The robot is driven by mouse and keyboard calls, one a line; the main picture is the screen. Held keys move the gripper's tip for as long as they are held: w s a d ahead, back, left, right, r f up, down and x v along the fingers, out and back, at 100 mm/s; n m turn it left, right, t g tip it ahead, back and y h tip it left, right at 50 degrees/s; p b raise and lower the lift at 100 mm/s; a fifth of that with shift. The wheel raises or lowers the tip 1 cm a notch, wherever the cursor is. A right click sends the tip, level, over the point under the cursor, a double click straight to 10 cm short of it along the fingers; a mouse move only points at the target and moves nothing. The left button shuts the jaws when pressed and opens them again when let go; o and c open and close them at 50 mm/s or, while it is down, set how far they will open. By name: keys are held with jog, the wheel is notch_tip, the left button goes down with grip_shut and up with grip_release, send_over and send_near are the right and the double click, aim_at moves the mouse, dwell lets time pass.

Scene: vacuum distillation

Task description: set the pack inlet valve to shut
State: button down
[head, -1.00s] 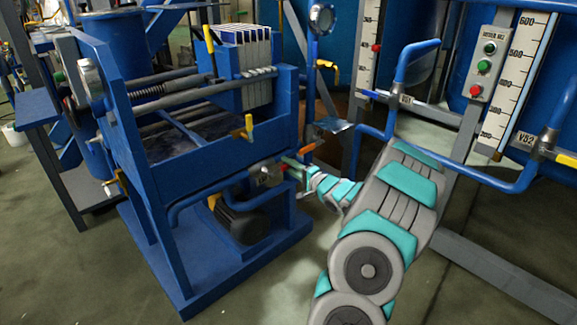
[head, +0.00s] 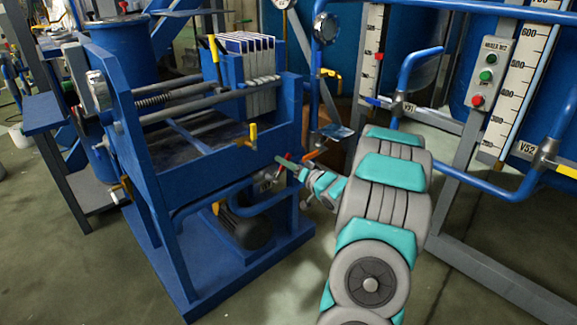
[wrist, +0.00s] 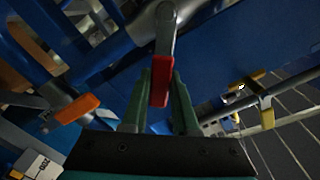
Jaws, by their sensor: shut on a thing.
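A valve with a red-tipped lever (wrist: 160,82) sits on the piping at the front of the blue frame. I read no label on it. In the wrist view the lever hangs from a grey stem, and the green fingers of my gripper (wrist: 161,98) are closed on both sides of its red end. In the head view my gripper (head: 287,166) reaches the red lever (head: 285,158) beside the valve body (head: 266,182), at the right end of the frame. The fingers partly hide the lever there.
The blue machine frame (head: 205,180) stands left of my arm, with a pump (head: 245,230) under it. A yellow lever (head: 253,134) and an orange lever (head: 314,154) are close by. Blue pipe rails (head: 480,178) and a grey button box (head: 487,73) are on the right.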

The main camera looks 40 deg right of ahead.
jog(key=a+n+b, duration=0.1)
jog(key=n, duration=0.1)
jog(key=a+n+b, duration=0.1)
jog(key=n, duration=0.1)
jog(key=shift+s+a+r, duration=0.1)
jog(key=shift+a+r, duration=0.2)
jog(key=shift+r, duration=0.05)
jog(key=shift+a+r+n+b, duration=0.1)
jog(key=shift+a+n+b, duration=0.4)
jog(key=shift+n, duration=0.35)
jog(key=shift+a+r+n+b, duration=0.1)
jog(key=shift+a+n+b, duration=0.35)
jog(key=shift+n, duration=0.4)
jog(key=c, duration=0.7)
grip_release()
jog(key=shift+r, duration=0.1)
jog(key=shift+s+d, duration=0.1)
jog(key=shift+s+d, duration=0.15)
jog(key=shift+s, duration=1.8)
jog(key=shift+s+d, duration=0.1)
jog(key=shift+s, duration=1.8)
jog(key=shift+p, duration=0.3)
